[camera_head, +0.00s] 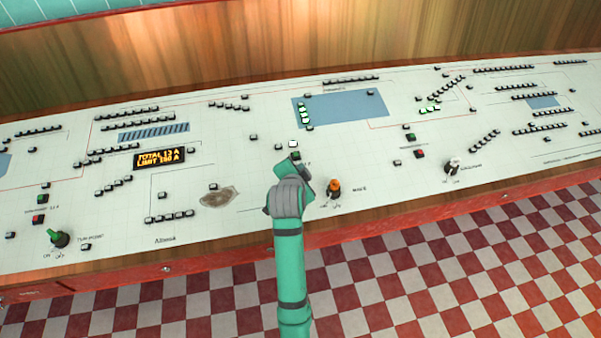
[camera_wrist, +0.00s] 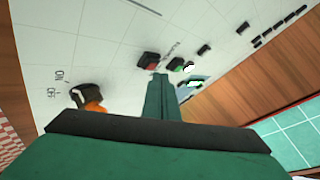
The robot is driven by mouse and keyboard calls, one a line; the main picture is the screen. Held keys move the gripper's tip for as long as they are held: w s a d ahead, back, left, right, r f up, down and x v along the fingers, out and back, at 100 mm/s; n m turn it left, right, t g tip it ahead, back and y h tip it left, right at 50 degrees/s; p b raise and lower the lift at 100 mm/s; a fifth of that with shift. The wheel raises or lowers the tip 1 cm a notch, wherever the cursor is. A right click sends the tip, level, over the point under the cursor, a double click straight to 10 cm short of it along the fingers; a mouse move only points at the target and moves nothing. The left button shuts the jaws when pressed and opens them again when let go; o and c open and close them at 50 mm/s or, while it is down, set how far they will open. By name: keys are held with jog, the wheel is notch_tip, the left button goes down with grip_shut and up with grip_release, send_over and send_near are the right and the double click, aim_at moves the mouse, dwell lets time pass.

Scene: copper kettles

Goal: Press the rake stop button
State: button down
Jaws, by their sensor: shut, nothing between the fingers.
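A red button (camera_wrist: 148,61) in a dark housing shows in the wrist view, just beyond my shut fingertips (camera_wrist: 160,78) and slightly to their left. I cannot tell whether they touch it. A green button (camera_wrist: 178,65) sits beside it on the right, with small lettering between them. In the head view my gripper (camera_head: 302,172) is over the middle of the panel, just below the green button (camera_head: 296,156), and hides the red one. The lettering by these buttons is too small to read surely.
An orange knob (camera_head: 334,187) stands on the panel (camera_head: 250,180) right of my gripper; it also shows in the wrist view (camera_wrist: 94,106). Lit white buttons (camera_head: 293,143) lie just behind. Another green and red pair (camera_head: 419,154) is farther right. A wooden wall rises behind.

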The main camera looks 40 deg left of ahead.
jog(key=shift+f, duration=0.25)
jog(key=shift+w+a+f, duration=0.1)
jog(key=shift+f, duration=0.25)
dwell(0.7)
jog(key=shift+r, duration=0.8)
jog(key=r, duration=0.3)
jog(key=s+d+r, duration=0.1)
jog(key=r, duration=0.1)
dwell(0.6)
jog(key=shift+w+f, duration=0.1)
dwell(0.6)
